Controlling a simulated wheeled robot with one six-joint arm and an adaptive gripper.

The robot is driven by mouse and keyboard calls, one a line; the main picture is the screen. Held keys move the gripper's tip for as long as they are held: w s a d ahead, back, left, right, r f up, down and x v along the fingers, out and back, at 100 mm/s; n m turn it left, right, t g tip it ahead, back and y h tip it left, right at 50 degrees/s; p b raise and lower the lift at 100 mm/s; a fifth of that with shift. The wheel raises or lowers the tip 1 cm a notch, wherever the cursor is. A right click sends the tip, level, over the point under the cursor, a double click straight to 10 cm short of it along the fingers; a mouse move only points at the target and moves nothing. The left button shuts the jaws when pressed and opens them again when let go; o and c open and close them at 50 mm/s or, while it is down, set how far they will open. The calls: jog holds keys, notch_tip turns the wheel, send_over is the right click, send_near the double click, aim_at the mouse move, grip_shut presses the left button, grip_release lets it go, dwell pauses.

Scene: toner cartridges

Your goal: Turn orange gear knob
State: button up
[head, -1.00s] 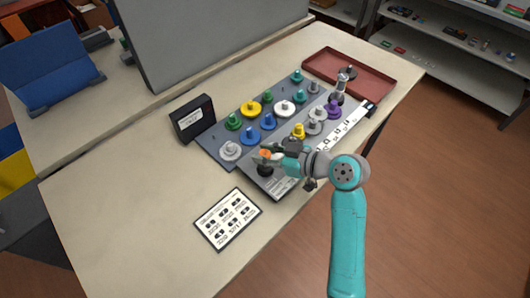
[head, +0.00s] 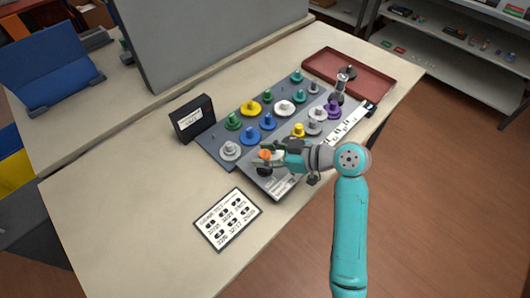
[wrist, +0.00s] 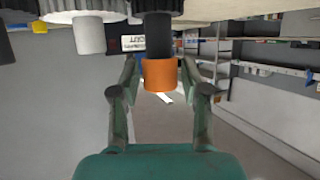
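The orange gear knob (head: 265,154) stands on a black base (head: 264,171) at the near left end of the grey board (head: 264,187). In the wrist view the orange knob (wrist: 160,75) is a short cylinder on a black shaft (wrist: 158,36), and the picture looks upside down. My gripper (head: 272,157) is at the knob, coming from the right. The far sides of the fingers and knob are hidden.
Several coloured gear knobs, such as a light grey one (head: 230,150) and a yellow one (head: 298,131), stand close by on the board. A black box (head: 193,119) stands behind left. A printed card (head: 228,219) lies in front. A red tray (head: 318,62) is at the back right.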

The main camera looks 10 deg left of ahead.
jog(key=shift+r, duration=0.1)
jog(key=v, duration=1.2)
jog(key=shift+s, duration=0.1)
dwell(0.4)
